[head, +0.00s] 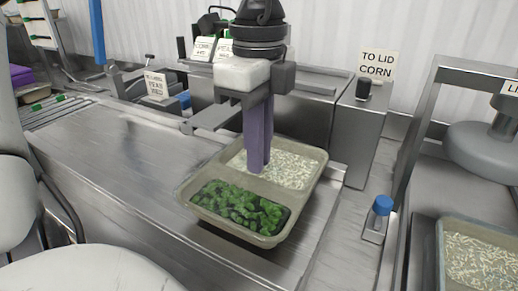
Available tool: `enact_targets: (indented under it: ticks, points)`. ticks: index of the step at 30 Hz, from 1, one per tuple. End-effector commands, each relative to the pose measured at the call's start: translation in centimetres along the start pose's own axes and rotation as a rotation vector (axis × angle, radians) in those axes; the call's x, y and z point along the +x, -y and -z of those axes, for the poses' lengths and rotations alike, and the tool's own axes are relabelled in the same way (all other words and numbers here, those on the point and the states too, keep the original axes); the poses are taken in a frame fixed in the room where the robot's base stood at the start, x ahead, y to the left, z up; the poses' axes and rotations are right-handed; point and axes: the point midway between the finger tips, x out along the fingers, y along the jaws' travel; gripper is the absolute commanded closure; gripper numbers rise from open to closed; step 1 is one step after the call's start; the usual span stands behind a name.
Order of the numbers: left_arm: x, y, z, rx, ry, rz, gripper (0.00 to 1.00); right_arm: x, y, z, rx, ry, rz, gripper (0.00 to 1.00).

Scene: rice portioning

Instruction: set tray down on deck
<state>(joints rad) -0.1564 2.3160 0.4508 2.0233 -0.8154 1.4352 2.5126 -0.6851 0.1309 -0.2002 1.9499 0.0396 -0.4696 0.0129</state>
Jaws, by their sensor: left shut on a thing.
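A beige two-compartment tray (185,187) is in the middle of the head view, over the right end of the steel deck (110,150). Its near compartment holds chopped greens (240,207) and its far compartment holds white rice (285,170). My left gripper (257,168) points straight down with its purple fingers shut on the tray near the divider; the fingertips hide the exact contact. A dark shadow lies under the tray's near side. I cannot tell whether its base touches the deck. My right gripper is not in view.
A sign reading "TO LID CORN" (377,64) stands behind a steel box at the back right. A blue-capped item (382,206) is right of the deck. Another rice-filled tray (441,245) is at the lower right. The deck's left part is clear.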

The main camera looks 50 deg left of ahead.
Motion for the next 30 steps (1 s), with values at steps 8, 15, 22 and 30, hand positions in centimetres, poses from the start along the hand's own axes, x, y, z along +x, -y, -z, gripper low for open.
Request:
enact_targets:
  ticks: [8,15,22,30]
  points:
    - [0.05,0.02,0.03,0.0,0.0,0.002,1.0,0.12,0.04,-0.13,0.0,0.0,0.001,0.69]
    - [0.36,0.01,0.05,0.0,0.0,0.002,1.0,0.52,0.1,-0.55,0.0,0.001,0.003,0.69]
    - [0.33,0.01,0.04,0.0,-0.001,0.001,1.0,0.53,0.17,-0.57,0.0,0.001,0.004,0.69]
    - [0.35,0.01,0.04,0.0,-0.001,0.002,1.0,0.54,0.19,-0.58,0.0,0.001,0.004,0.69]
